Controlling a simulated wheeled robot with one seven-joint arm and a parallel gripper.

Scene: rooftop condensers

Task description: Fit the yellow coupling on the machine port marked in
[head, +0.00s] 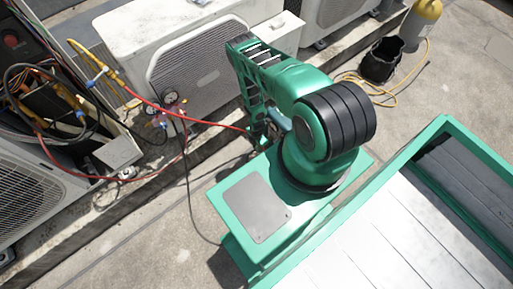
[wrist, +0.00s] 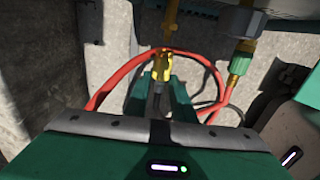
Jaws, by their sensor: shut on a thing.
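My gripper (wrist: 160,84) is shut on the yellow coupling (wrist: 162,66), which stands out from between the fingertips in the wrist view. A red hose (wrist: 112,76) loops around both sides of my fingers. A brass port stub (wrist: 171,18) hangs from the dark machine edge just beyond the coupling. The coupling's top is close under this stub; I cannot tell if they touch. A second brass port (wrist: 245,46) to the right carries a green coupling (wrist: 237,65). No port marking is legible. In the head view my arm hides the coupling and most of the gripper.
A manifold with gauges (head: 167,108) hangs beside the white condenser (head: 200,72), with red hose (head: 205,122) stretched to my gripper. Loose wiring and an open unit are at left. A black bucket (head: 382,61) and yellow-topped cylinder (head: 424,20) stand at upper right.

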